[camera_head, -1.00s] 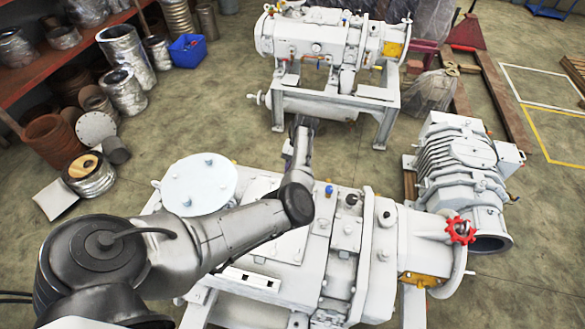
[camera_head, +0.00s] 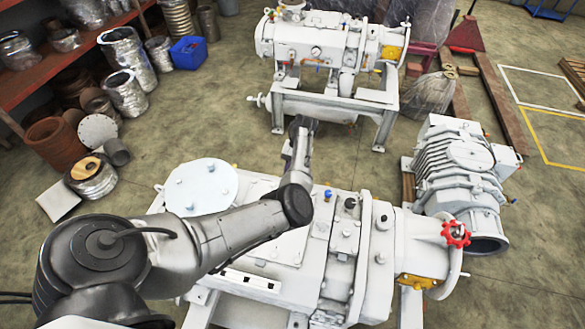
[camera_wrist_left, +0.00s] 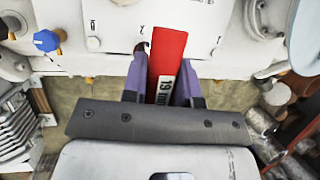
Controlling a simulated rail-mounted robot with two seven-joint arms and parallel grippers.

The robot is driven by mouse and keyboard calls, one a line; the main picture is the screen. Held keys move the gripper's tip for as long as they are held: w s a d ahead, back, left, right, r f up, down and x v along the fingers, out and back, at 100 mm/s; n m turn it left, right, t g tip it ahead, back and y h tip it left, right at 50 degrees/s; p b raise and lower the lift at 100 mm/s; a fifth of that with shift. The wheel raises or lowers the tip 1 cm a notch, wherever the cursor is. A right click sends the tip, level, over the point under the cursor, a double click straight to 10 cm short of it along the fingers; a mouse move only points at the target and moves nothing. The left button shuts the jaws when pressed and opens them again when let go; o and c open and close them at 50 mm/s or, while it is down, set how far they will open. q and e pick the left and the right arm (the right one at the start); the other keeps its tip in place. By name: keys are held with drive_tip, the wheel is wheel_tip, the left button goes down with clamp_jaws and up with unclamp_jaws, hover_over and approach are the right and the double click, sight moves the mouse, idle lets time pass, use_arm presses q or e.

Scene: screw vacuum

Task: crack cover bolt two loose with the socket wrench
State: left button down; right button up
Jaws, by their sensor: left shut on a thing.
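In the left wrist view, my left gripper (camera_wrist_left: 161,70) has its two purple fingers shut on a red bar-shaped handle marked 19 mm, the socket wrench (camera_wrist_left: 169,45). I cannot tell which fitting is cover bolt two. In the head view my left arm crosses over the near white pump (camera_head: 340,235), and its gripper and the wrench cannot be made out. A round white cover (camera_head: 200,187) with several bolts lies on that pump.
A second white pump (camera_head: 325,45) stands on a frame behind. A finned machine (camera_head: 460,175) is at the right, near a red handwheel (camera_head: 456,234). A blue knob (camera_wrist_left: 46,41) sits left of the wrench. A blue bin (camera_head: 188,50) and metal cylinders fill the left.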

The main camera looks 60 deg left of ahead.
use_arm(q)
drive_tip(key=shift+d+f, duration=0.1)
drive_tip(key=shift+d, duration=0.3)
drive_tip(key=d+m+p, duration=0.1)
drive_tip(key=d, duration=0.4)
drive_tip(key=a+r+m+y, duration=0.1)
drive_tip(key=m, duration=0.1)
drive_tip(key=a+r+m+y, duration=0.1)
drive_tip(key=a+m, duration=0.1)
drive_tip(key=a+r+m+y, duration=0.1)
drive_tip(key=a+m, duration=0.1)
drive_tip(key=m, duration=0.1)
drive_tip(key=shift+s+r, duration=0.1)
drive_tip(key=shift+r, duration=0.3)
drive_tip(key=shift+a+r+m+y, duration=0.1)
drive_tip(key=shift+a+m+y, duration=0.25)
drive_tip(key=shift+m, duration=0.45)
drive_tip(key=m, duration=0.1)
drive_tip(key=m+y, duration=0.1)
drive_tip(key=m, duration=0.1)
drive_tip(key=shift+a+m+t, duration=0.25)
drive_tip(key=shift+m+t, duration=0.05)
drive_tip(key=shift+t, duration=0.1)
drive_tip(key=shift+r, duration=0.1)
